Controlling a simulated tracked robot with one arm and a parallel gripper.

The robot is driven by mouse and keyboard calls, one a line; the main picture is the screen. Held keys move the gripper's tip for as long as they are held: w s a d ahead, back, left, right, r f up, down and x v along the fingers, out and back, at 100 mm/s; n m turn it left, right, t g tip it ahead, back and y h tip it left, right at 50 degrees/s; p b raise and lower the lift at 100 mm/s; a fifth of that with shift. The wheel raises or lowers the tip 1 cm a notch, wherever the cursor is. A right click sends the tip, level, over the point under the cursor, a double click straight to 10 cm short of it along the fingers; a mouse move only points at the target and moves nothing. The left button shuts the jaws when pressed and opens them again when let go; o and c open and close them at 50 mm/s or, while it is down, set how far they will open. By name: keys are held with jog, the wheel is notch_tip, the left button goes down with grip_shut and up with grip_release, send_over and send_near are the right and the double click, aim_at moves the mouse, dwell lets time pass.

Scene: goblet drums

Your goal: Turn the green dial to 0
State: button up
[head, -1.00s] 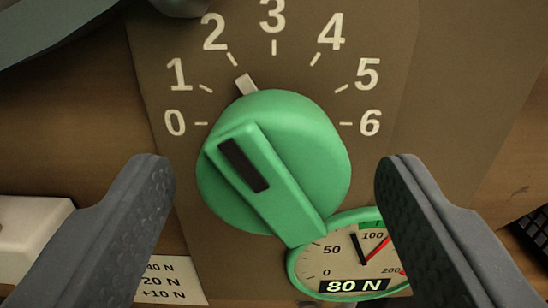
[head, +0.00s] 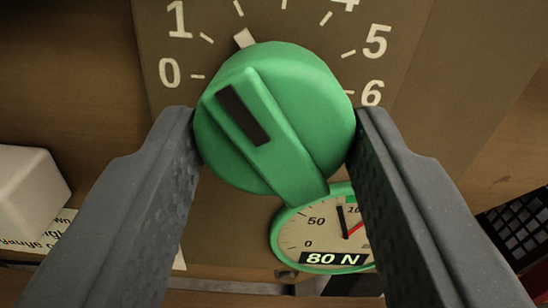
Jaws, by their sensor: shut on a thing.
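The green dial (head: 310,95) sits on a brown panel (head: 400,28) in the upper middle of the head view. Its raised grip bar, with a dark inlay, slants from upper left to lower right. A pale pointer (head: 244,38) at its rim lines up near the tick between the 1 and the cropped 3, about where 2 stands. The 0 mark (head: 169,72) is at the left of the dial. My gripper (head: 275,135) is shut on the dial, one finger against each side of its round body.
A green-rimmed gauge (head: 296,236) reading 80 N is just below the dial, partly hidden by my right finger. A white block (head: 28,190) and a label (head: 38,234) lie at the left. A black mesh item (head: 520,232) is at the right edge.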

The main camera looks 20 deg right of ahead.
jog(key=n+p, duration=0.1)
jog(key=n, duration=0.5)
jog(key=shift+r+p, duration=0.1)
jog(key=shift+p, duration=0.25)
jog(key=shift+n+p, duration=0.65)
jog(key=shift+n, duration=1.65)
jog(key=shift+a+f, duration=0.1)
jog(key=shift+f, duration=0.1)
jog(key=o, duration=1)
jog(key=shift+c, duration=0.2)
jog(key=shift+r, duration=0.1)
jog(key=shift+s, duration=0.15)
jog(key=shift+s+r, duration=0.1)
jog(key=shift+s, duration=0.1)
jog(key=p+v, duration=0.2)
jog(key=v, duration=1.1)
